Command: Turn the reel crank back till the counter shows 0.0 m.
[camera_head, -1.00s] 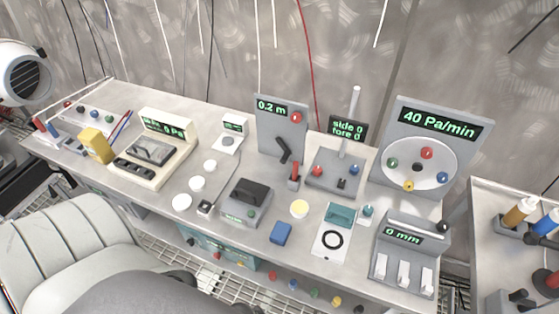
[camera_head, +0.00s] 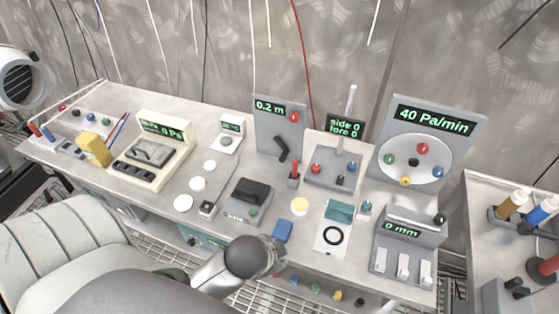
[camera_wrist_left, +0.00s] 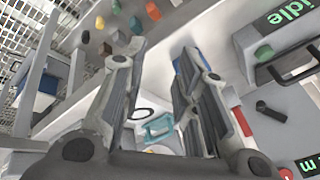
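The reel panel (camera_head: 266,128) stands upright at the back of the console. Its counter (camera_head: 269,107) reads 0.2 m. The black reel crank (camera_head: 281,149) sits on its face, slanting down to the right. The crank (camera_wrist_left: 271,111) also shows at the right of the left wrist view, near a green display ending in "m" (camera_wrist_left: 308,166). My left gripper (camera_head: 272,252) is low at the console's front edge, apart from the crank. In the left wrist view its fingers (camera_wrist_left: 160,52) are spread and empty. My right gripper is not in view.
A red lever (camera_head: 294,170) stands just right of the crank, beside a joystick box (camera_head: 335,170). The "idle" box (camera_head: 247,202) and a blue block (camera_head: 282,230) lie between my left gripper and the reel panel. A seat (camera_head: 65,245) is at lower left.

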